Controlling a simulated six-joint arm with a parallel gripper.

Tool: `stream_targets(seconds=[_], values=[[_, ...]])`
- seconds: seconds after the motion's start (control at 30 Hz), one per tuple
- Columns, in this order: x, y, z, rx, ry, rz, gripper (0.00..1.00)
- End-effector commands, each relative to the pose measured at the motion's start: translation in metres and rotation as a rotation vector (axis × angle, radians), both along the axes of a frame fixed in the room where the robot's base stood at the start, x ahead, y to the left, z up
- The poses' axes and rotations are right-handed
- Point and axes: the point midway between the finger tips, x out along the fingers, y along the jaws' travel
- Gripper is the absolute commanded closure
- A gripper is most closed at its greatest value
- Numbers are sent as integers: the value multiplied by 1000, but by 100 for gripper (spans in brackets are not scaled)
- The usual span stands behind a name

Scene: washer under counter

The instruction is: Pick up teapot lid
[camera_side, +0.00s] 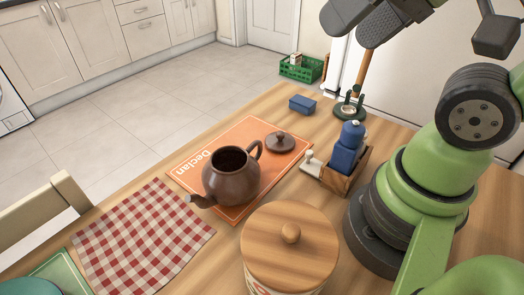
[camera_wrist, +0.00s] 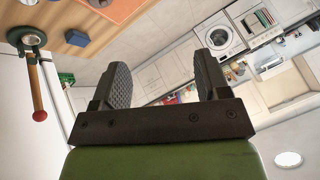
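The teapot lid (camera_side: 280,142), brown with a small knob, lies on the orange mat (camera_side: 236,214) on the wooden table. The brown teapot (camera_side: 230,178) stands open beside it on the same mat, to the lid's left and nearer the camera. My gripper (camera_wrist: 162,84) shows in the wrist view with its two dark fingers apart and nothing between them. It is raised and faces out over the room, away from the mat. In the side view only dark parts of my arm's end show at the top right, well away from the lid.
A wooden caddy with blue containers (camera_side: 348,150) stands right of the lid. A blue block (camera_side: 302,104) and a green-based stand (camera_side: 348,110) are behind. A large wooden-lidded canister (camera_side: 290,250) is in front. A checked cloth (camera_side: 142,240) lies left.

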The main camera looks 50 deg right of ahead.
Motion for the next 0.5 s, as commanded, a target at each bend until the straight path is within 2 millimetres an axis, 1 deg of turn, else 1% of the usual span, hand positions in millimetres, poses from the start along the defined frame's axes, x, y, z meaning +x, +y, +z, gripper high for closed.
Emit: stream_targets(seconds=[0.03, 0.07, 0.1, 0.13, 0.37, 0.47, 0.5], values=[[0, 0, 0, 0, 0, 0, 20], [0, 0, 0, 0, 0, 0, 13], [0, 0, 0, 0, 0, 0, 4], [0, 0, 0, 0, 0, 0, 0], [1, 0, 0, -3, 3, 1, 0], [9, -3, -1, -24, 23, 12, 0], [14, -4, -2, -39, 39, 21, 0]])
